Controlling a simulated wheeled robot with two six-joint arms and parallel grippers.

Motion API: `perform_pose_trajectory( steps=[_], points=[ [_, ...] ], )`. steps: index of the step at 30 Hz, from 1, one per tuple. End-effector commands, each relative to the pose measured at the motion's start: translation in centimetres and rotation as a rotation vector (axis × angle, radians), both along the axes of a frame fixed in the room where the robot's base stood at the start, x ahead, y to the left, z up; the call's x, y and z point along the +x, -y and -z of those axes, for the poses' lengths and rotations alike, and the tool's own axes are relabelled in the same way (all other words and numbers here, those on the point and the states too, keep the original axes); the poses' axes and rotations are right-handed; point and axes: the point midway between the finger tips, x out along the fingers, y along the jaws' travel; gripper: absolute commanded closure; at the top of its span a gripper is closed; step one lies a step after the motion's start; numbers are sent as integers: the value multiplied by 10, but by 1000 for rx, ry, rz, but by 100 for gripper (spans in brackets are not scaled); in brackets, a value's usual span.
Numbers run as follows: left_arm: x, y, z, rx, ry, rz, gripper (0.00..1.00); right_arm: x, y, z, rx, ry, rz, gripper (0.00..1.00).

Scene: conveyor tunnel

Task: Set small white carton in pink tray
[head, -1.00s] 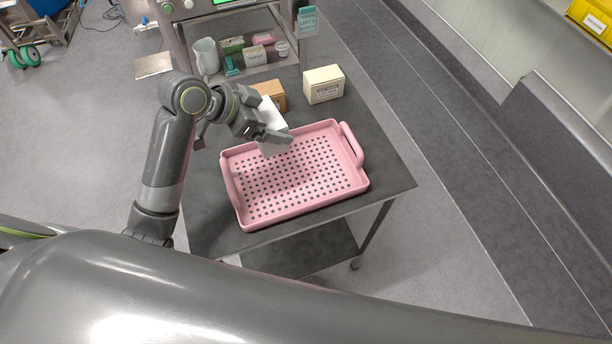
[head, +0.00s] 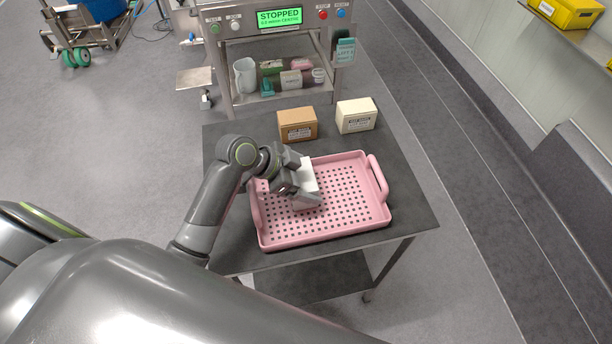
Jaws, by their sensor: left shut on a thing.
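The pink tray (head: 345,233) lies on the dark table, with a perforated floor and a raised handle at each end. My left gripper (head: 306,190) is over the left part of the tray, shut on the small white carton (head: 308,172). The gripper's fingers cover part of the carton. The carton is inside the tray's outline in the picture; I cannot tell whether it touches the tray floor. My right gripper is not in view.
A brown carton (head: 297,124) and a cream carton (head: 356,115) stand on the dark table (head: 235,135) behind the tray. Beyond is a metal machine with a green "STOPPED" screen (head: 279,17) and a shelf holding a white jug (head: 245,75) and small boxes.

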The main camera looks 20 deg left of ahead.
Motion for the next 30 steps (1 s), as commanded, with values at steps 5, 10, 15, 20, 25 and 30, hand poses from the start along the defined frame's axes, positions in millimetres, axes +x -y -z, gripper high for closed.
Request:
perform_pose_trajectory(
  steps=[5,10,15,20,25,30],
  points=[
    [0,0,0,-1,2,0,50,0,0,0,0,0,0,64],
    [0,0,2,0,1,1,2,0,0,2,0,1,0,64],
    [0,0,2,0,0,0,0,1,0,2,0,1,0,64],
    [0,-1,-3,0,1,1,0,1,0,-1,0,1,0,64],
    [-8,-14,-15,4,4,1,0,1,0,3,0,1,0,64],
    [-20,-32,-36,6,4,0,0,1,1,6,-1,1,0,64]
  ],
)
